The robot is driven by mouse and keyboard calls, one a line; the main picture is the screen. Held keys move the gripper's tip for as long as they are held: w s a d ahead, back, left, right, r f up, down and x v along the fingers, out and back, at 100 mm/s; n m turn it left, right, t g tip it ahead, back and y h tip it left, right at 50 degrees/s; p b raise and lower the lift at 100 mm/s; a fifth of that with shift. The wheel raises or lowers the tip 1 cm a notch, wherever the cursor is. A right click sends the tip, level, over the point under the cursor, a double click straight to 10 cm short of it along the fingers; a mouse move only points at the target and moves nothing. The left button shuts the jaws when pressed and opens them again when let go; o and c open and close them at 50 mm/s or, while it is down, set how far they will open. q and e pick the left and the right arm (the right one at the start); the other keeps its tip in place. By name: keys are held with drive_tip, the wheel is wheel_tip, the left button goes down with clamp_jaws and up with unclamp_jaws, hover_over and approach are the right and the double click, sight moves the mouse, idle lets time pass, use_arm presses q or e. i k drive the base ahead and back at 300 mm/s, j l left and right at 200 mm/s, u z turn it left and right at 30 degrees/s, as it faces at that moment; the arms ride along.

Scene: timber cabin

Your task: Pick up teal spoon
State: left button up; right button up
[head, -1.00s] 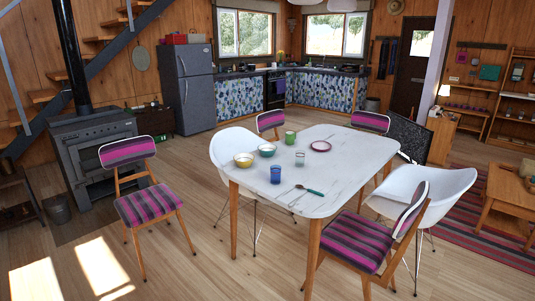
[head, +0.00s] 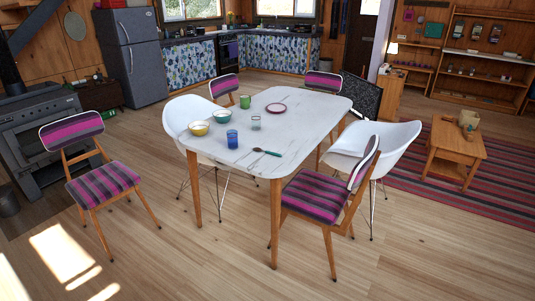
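The teal spoon (head: 268,152) lies on the white table (head: 290,134) near its front edge, with a teal handle to the right and a dark end to the left. A blue cup (head: 232,139) stands to the left of it. A small clear glass (head: 255,122) stands behind it. Neither of my grippers shows in the head view.
Bowls, yellow (head: 199,128) and teal (head: 221,117), a green cup (head: 245,102) and a plate (head: 276,107) are on the table. A striped chair (head: 321,194) and white chair (head: 388,143) stand at its right. Floor (head: 190,255) in front is clear.

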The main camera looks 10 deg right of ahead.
sight(256, 149)
drive_tip(key=i+l, duration=1.8)
drive_tip(key=l, duration=0.1)
